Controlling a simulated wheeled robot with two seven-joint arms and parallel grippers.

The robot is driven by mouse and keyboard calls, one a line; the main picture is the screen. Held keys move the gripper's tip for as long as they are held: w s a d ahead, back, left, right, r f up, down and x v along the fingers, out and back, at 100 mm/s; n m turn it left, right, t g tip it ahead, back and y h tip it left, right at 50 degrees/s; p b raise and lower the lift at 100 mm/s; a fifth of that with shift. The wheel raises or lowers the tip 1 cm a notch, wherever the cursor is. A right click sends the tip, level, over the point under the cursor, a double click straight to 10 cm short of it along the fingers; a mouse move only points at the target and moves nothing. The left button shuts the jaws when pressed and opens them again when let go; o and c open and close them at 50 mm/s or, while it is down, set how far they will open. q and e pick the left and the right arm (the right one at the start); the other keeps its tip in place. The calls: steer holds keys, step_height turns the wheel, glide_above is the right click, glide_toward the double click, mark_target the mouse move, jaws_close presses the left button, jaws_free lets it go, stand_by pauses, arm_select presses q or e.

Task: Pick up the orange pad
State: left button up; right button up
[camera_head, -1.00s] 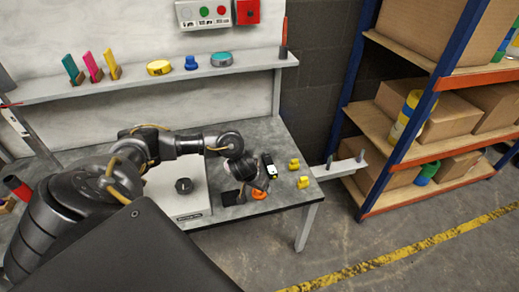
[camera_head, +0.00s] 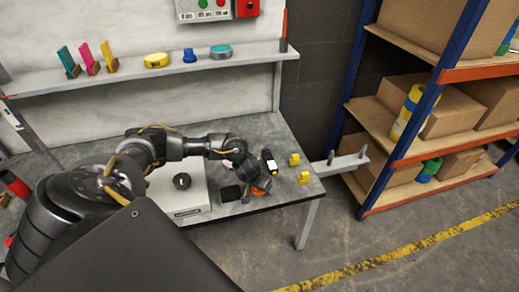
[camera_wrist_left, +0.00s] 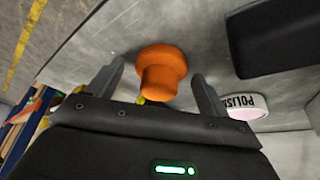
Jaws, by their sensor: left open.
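The orange pad (camera_head: 263,184) lies on the grey bench near its front right edge, partly hidden by my left gripper (camera_head: 256,178) in the head view. In the left wrist view the orange pad (camera_wrist_left: 162,68) is a wide round disc with a narrower round knob facing the camera. My left gripper (camera_wrist_left: 159,82) is open there, one finger on each side of the knob. I cannot tell whether either finger touches it. My right gripper is not in view.
A polish tin (camera_wrist_left: 246,107) and a black tray-like thing (camera_wrist_left: 282,42) lie beside the pad in the left wrist view. A grey box with a dark knob (camera_head: 182,181) stands to the left.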

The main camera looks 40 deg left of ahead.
arm_select(q)
steer(key=c, duration=1.1)
steer(key=shift+r, duration=0.1)
